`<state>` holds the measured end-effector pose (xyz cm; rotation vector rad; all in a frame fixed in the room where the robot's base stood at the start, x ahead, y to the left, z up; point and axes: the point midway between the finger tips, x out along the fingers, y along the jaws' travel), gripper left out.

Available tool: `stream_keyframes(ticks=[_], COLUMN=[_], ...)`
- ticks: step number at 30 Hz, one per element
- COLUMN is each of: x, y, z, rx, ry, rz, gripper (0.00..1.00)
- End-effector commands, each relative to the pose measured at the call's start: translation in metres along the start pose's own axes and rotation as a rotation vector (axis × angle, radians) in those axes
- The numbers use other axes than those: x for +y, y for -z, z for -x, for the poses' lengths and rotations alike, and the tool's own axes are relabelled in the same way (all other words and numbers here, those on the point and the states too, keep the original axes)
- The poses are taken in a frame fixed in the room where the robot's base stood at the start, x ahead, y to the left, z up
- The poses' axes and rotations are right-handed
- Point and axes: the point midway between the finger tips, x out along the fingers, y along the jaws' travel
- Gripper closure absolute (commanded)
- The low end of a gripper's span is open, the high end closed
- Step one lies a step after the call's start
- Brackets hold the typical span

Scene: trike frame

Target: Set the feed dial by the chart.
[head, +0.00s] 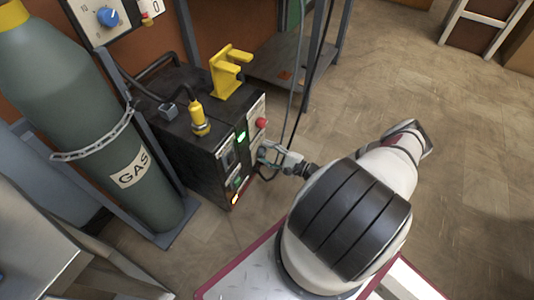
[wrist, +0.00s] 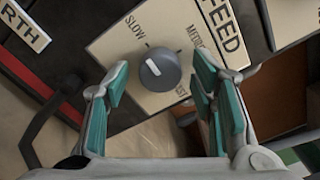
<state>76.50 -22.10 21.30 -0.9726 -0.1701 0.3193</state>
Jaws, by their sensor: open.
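The feed dial (wrist: 160,70) is a round dark grey knob on a cream plate (wrist: 118,48) in the wrist view. Its white pointer mark is toward the upper left, roughly at the SLOW side. The plate reads SLOW, MEDIUM, partly cut off, and a word ending in ST at lower right. A FEED label (wrist: 221,28) is beside it. My gripper (wrist: 160,95) is open, its teal-padded fingers on either side below the dial, apart from it. In the head view, my gripper (head: 268,152) is at the black machine's front; the dial is hard to make out. I see no chart.
The black machine (head: 185,128) carries a green light, a red button (head: 262,123) and a yellow-topped fitting (head: 199,118). A gas cylinder (head: 85,110) stands left. Cables hang close behind my gripper.

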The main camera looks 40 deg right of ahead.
Motion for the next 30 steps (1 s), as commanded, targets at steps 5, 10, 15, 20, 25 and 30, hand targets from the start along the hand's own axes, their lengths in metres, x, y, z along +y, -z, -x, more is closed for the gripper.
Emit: stream_keyframes(ticks=[5, 10, 15, 20, 25, 30], x=[-0.0002, -0.0001, -0.0001, 0.0002, 0.0005, 0.0008], y=[0.0, 0.0001, 0.0001, 0.0, -0.0003, -0.0004], z=[0.0002, 0.0003, 0.0004, 0.0003, 0.0001, 0.0001], rx=[0.0, 0.0, 0.0, 0.0, -0.001, -0.002], ry=[0.0, 0.0, 0.0, 0.0, -0.001, -0.001], rz=[0.0, 0.0, -0.004, -0.035, -0.118, -0.251], gripper=[0.65, 0.97, 0.97, 0.97, 0.97, 0.97])
